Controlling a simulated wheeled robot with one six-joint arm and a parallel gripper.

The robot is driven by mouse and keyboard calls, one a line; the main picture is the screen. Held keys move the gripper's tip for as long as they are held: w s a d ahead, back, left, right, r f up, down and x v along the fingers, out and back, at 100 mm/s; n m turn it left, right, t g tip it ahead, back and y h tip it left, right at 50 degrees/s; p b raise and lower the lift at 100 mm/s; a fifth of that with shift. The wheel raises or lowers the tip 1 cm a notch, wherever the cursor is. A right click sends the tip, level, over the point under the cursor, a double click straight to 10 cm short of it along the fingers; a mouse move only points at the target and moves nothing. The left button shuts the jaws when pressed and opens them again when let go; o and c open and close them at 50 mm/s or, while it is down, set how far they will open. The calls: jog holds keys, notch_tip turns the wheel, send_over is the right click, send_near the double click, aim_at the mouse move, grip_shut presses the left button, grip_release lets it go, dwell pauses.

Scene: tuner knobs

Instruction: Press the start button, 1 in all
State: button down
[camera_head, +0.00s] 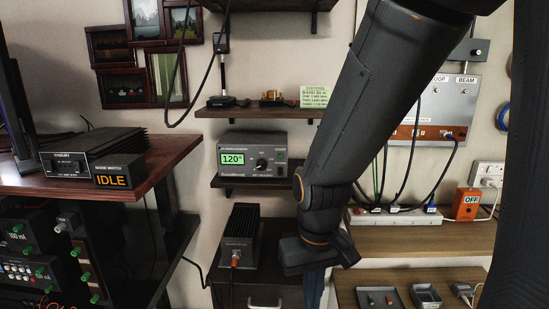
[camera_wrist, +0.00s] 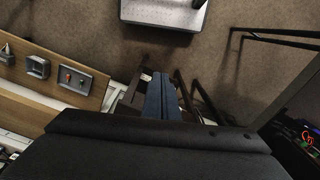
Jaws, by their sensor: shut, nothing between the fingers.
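No control readable as a start button shows, and I cannot tell which one it is. A grey controller (camera_head: 252,160) with a lit "120°" display, a dial and small buttons sits on the middle wall shelf. A black box (camera_head: 120,171) showing "IDLE" in orange stands on the desk at left. A shallow grey tray (camera_head: 379,298) holds a small red and a small green piece on the low bench; it also shows in the wrist view (camera_wrist: 83,80). My gripper (camera_head: 312,292) points down in front of the low bench, its blue fingers shut and empty; they also show in the wrist view (camera_wrist: 162,85).
A dark finned box (camera_head: 238,250) stands left of my arm. An orange box (camera_head: 467,204) reading "OFF" and a white power strip (camera_head: 395,216) with several cables are at right. The desk (camera_head: 170,158) juts out at left. Bare floor (camera_wrist: 100,38) shows in the wrist view.

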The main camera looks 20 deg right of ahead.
aim_at(279, 156)
jog(key=w+a+r+n+t+h+p, duration=0.1)
jog(key=w+r+n+t+h+p, duration=0.3)
jog(key=w+r, duration=1.5)
jog(key=n+t+p, duration=0.2)
jog(key=t+p, duration=0.1)
jog(key=shift+w+a+r+t, duration=0.3)
jog(key=shift+w+r+t, duration=0.1)
jog(key=shift+w+d+p, duration=0.45)
jog(key=shift+w, duration=0.95)
jog(key=shift+w+d+p, duration=0.4)
jog(key=shift+w+d, duration=0.1)
jog(key=shift+w, duration=0.85)
jog(key=shift+w+d+p, duration=0.45)
jog(key=shift+w, duration=0.95)
jog(key=shift+w, duration=0.2)
jog(key=shift+w+d+b, duration=0.15)
jog(key=shift+b, duration=0.15)
